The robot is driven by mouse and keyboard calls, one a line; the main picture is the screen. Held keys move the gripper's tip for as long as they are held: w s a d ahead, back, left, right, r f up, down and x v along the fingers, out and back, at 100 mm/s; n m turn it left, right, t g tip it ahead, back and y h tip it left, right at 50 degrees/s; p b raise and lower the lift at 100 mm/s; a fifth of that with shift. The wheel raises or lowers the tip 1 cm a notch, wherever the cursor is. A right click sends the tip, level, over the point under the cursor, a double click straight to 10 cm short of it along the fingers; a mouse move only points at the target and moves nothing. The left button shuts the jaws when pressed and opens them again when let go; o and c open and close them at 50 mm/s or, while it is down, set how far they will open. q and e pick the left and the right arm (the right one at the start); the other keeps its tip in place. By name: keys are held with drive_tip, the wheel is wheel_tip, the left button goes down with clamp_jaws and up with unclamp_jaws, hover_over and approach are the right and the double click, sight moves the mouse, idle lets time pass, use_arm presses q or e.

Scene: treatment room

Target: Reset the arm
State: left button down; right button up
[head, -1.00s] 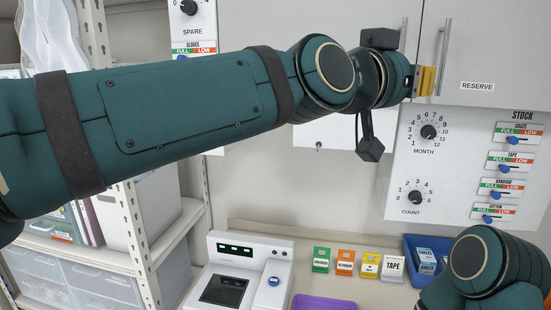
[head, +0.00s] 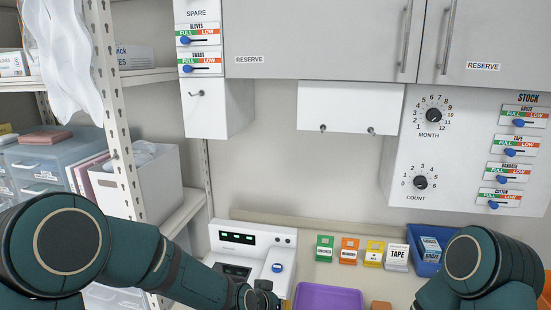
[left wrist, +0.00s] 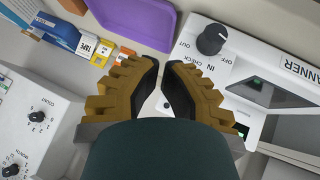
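My left arm (head: 140,255) comes in low from the left in the head view, its wrist at the bottom edge in front of the white scanner. My left gripper (left wrist: 162,66) shows in the left wrist view with its two ochre-and-black fingers close together. A narrow gap stays between them and nothing is held. It is above the counter, between the scanner and a purple tray (left wrist: 140,22). My right arm (head: 490,265) is bent at the lower right of the head view; its gripper is out of frame.
The scanner (head: 285,237) and the tray, also in the head view (head: 327,297), sit on the counter. Several coloured label cards (head: 349,250) and a blue bin (head: 418,248) stand behind. Grey cabinets (head: 310,40) hang above, a stock panel (head: 470,150) at right, shelving (head: 120,160) at left.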

use_arm(q)
drive_tip(key=s+a+f+n+g, duration=0.1)
drive_tip(key=s+a+f, duration=0.2)
drive_tip(key=s+f, duration=0.3)
drive_tip(key=s+a+f+n+g+y+b, duration=0.1)
drive_tip(key=s+a+f+n+g, duration=0.1)
drive_tip(key=s+a+f, duration=0.2)
drive_tip(key=s+a+f+n+g+b, duration=0.1)
drive_tip(key=s+a+f, duration=0.3)
drive_tip(key=s+f, duration=0.5)
wheel_tip(320, 180, down, 2)
drive_tip(key=shift+s+f+n+g+y, duration=0.2)
drive_tip(key=shift+s+n+g+y, duration=0.1)
drive_tip(key=shift+g, duration=0.1)
